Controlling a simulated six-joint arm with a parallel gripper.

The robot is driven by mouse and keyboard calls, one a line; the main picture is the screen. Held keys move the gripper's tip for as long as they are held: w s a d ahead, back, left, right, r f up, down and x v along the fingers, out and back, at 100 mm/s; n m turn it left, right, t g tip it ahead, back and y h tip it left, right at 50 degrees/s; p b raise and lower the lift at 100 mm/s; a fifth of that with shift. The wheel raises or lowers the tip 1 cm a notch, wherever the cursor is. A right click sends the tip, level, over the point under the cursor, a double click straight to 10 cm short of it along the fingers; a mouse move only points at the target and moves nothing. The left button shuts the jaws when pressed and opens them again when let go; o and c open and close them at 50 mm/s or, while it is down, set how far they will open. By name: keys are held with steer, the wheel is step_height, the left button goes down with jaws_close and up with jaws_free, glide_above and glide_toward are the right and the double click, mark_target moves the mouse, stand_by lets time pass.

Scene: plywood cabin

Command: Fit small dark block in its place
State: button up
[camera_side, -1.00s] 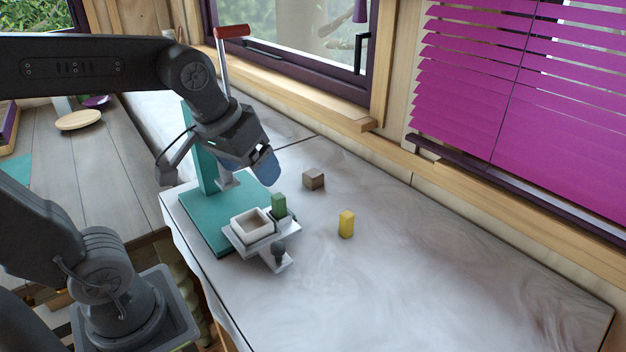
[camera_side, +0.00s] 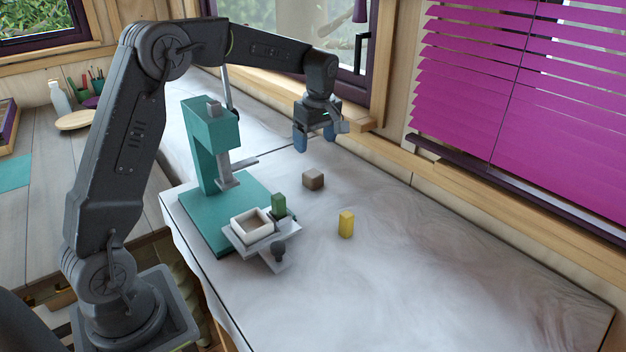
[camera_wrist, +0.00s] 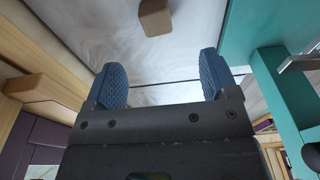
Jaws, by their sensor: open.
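The small dark block (camera_side: 313,179) is a brownish cube on the pale marbled worktop, right of the teal press. It also shows at the top of the wrist view (camera_wrist: 154,17), partly cut off. My gripper (camera_side: 315,138) is above and a little behind the block, pointing down, with a clear gap to it. Its blue fingers (camera_wrist: 163,78) are apart with nothing between them. A white square holder (camera_side: 236,229) with an open hollow sits on a light plate at the front of the press. A green block (camera_side: 278,204) stands upright beside that holder.
The teal press (camera_side: 205,128) rises left of my gripper, with a grey ram over its base. A yellow block (camera_side: 346,224) stands on the worktop (camera_side: 450,270) to the right. The right part of the worktop is clear. The window sill runs close behind my gripper.

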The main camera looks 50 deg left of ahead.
glide_above(313, 179)
steer(key=d, duration=0.1)
steer(key=f, duration=0.6)
steer(key=shift+s+f, duration=0.3)
steer(key=shift+s, duration=0.05)
steer(key=shift+w+a+f, duration=0.1)
steer(key=shift+a+f, duration=0.05)
steer(key=shift+f, duration=0.75)
steer(key=shift+w+a+f, duration=0.15)
steer(key=shift+a+f, duration=0.05)
steer(key=shift+f, duration=0.65)
steer(key=shift+w+a+f, duration=0.1)
steer(key=shift+a+f, duration=0.05)
steer(key=shift+f, duration=0.75)
steer(key=c, duration=1.1)
